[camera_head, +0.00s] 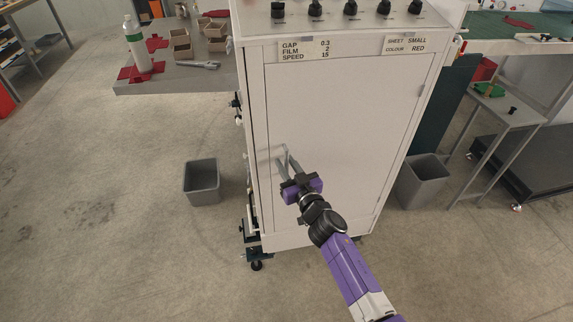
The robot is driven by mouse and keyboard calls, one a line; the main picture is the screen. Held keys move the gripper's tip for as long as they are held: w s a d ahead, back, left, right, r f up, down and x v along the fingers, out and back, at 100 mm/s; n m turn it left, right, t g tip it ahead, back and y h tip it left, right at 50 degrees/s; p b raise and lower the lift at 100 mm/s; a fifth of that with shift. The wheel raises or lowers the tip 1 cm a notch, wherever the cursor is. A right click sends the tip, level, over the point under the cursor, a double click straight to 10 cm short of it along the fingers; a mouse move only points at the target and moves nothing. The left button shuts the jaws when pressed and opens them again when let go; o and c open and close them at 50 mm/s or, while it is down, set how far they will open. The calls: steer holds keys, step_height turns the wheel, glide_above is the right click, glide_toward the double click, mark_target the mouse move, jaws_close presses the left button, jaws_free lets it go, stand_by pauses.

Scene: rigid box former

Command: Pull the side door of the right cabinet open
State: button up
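A tall off-white cabinet (258,52) stands upright in the middle of the view. Its flat front door (345,105) is closed, with its edges lying flush in the frame. Two hinge-like marks show on the door's right edge. My gripper (288,158) is at the lower left part of the door, near its left edge. Its grey fingers point at the door and overlap a small pale bar there, which looks like a handle. I cannot tell whether the fingers are around it or touching it, or whether they are open. My purple arm reaches in from the lower right.
A row of black knobs (350,7) sits on the cabinet's top panel. Grey bins stand on the floor to the left (202,182) and right (423,182). A workbench (185,80) with a bottle and small boxes is at left. The floor at front left is clear.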

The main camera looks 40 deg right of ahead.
jaws_close()
stand_by(1.2)
